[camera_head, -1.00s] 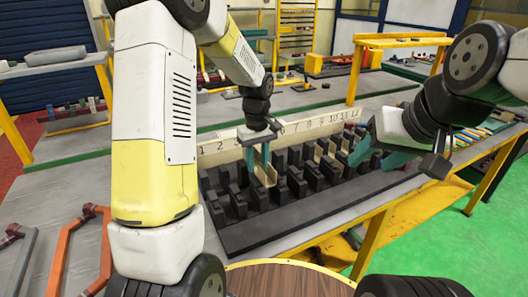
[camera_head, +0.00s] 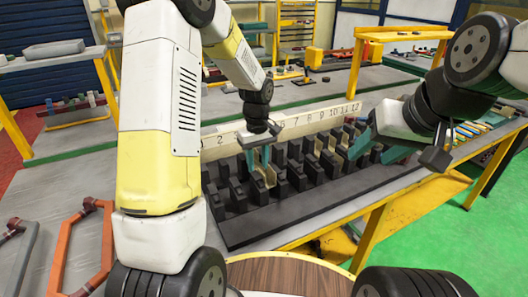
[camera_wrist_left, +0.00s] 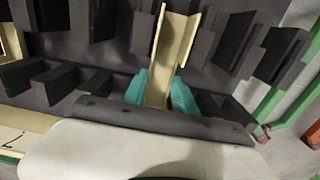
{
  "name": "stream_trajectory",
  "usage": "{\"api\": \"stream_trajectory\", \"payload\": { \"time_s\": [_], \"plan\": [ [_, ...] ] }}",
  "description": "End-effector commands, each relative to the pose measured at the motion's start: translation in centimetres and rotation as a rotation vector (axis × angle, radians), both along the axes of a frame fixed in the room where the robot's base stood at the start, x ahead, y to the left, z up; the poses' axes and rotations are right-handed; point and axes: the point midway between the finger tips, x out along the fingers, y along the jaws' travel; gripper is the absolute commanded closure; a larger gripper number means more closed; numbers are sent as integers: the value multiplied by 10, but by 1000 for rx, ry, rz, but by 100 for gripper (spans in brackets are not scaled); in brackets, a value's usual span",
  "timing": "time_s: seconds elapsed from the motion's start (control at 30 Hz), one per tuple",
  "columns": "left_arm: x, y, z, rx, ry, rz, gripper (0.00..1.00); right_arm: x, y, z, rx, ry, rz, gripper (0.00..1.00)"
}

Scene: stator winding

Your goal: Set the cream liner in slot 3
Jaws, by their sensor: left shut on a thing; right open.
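The cream liner (camera_head: 266,182) is a thin channel-shaped piece. My left gripper (camera_head: 259,158) is shut on it with teal fingers, and it stands low among the black blocks of the stator (camera_head: 262,228). In the left wrist view the liner (camera_wrist_left: 172,50) runs up from between the teal fingertips (camera_wrist_left: 158,90), with black blocks on both sides. My right gripper (camera_head: 383,148) is open and empty over the stator's right end.
Other cream pieces (camera_head: 318,151) stand among the blocks farther right. A yellow rack (camera_head: 360,66) stands at the back right. An orange frame (camera_head: 107,245) lies at the left.

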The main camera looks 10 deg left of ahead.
Motion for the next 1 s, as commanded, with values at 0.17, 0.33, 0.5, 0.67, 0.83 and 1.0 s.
{"api": "stream_trajectory", "payload": {
  "time_s": [0.17,0.33,0.5,0.67,0.83,1.0],
  "plan": [
    [0,0,-6,0,0,0,89,0,0,0,0,0,0,48],
    [0,0,-11,0,1,0,89,0,0,0,0,0,0,48],
    [0,0,-16,0,0,0,89,0,0,0,0,0,0,48],
    [0,0,-20,0,0,0,89,0,0,0,0,0,0,48],
    [0,0,-24,0,0,0,89,0,0,0,0,0,0,48],
    [0,0,-25,0,0,0,89,0,0,0,0,0,0,48]
  ]
}}
